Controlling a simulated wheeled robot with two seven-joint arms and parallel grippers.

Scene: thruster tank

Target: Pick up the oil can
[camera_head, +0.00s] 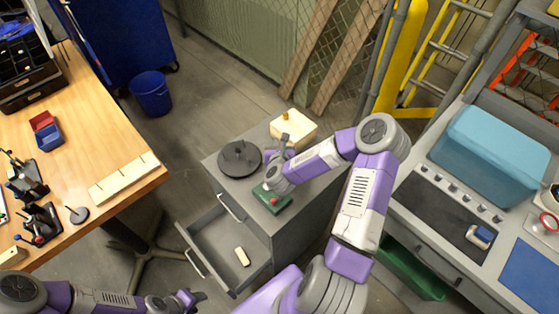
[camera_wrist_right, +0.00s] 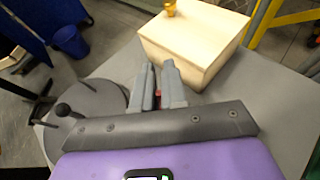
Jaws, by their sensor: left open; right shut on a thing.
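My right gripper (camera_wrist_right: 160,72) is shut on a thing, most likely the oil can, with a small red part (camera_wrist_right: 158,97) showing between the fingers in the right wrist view. The rest of it is hidden by the fingers and the hand. In the head view this gripper (camera_head: 284,148) is over the grey cabinet top, between the dark round disc (camera_head: 238,158) and the pale wooden box (camera_head: 297,127). The wooden box (camera_wrist_right: 205,48) stands just beyond the fingertips. My left gripper (camera_head: 194,297) is open and empty at the bottom, below the open drawer.
The cabinet drawer (camera_head: 212,229) is open with a cream block (camera_head: 242,257) inside. A green item (camera_head: 281,206) with a red knob lies at the cabinet's front edge. A wooden workbench (camera_head: 120,150) stands left and a grey counter (camera_head: 385,212) right. A blue bin (camera_head: 152,93) is behind.

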